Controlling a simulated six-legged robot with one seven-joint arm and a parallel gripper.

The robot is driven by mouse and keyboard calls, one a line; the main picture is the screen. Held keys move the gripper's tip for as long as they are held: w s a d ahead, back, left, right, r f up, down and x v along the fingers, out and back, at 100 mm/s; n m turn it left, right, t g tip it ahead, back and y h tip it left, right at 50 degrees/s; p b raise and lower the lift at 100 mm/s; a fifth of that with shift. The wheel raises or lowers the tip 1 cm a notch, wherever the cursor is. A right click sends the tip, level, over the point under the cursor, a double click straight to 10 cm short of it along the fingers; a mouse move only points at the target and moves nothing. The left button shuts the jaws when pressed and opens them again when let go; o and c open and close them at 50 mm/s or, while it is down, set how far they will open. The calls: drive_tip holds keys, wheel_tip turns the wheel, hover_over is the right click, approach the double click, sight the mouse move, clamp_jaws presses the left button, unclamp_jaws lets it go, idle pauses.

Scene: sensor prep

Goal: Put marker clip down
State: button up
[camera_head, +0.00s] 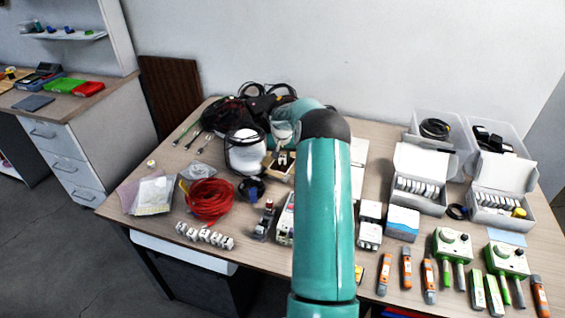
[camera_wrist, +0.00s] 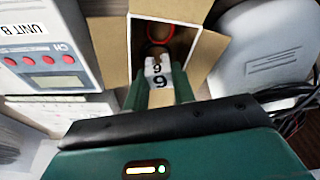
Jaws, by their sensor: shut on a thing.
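In the wrist view, my gripper (camera_wrist: 160,88) is shut on a small white marker clip (camera_wrist: 158,82) printed with black 9s. The clip sits between the two dark green fingers. It is over the opening of a cardboard box (camera_wrist: 200,48) with its flaps spread; whether it touches the box cannot be told. A red ring (camera_wrist: 186,42) shows inside the box, beyond the clip. In the head view, the cardboard box (camera_head: 273,166) is partly hidden by my arm, and the clip cannot be made out.
A white device labelled UNIT B (camera_wrist: 45,50) stands left of the box, and a white rounded container (camera_wrist: 265,50) stands close on the right. Black cables (camera_wrist: 290,97) lie at the right. In the head view, a red cable coil (camera_head: 209,201) lies left on the table.

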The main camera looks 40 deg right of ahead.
sight(282, 158)
drive_tip(key=shift+s+a+x, duration=0.1)
drive_tip(key=shift+a+x, duration=0.05)
drive_tip(key=shift+x, duration=0.6)
drive_tip(key=shift+s+a+x, duration=0.1)
drive_tip(key=shift+s+x, duration=0.05)
drive_tip(key=shift+x, duration=0.55)
drive_tip(key=shift+f, duration=0.2)
drive_tip(key=o, duration=0.7)
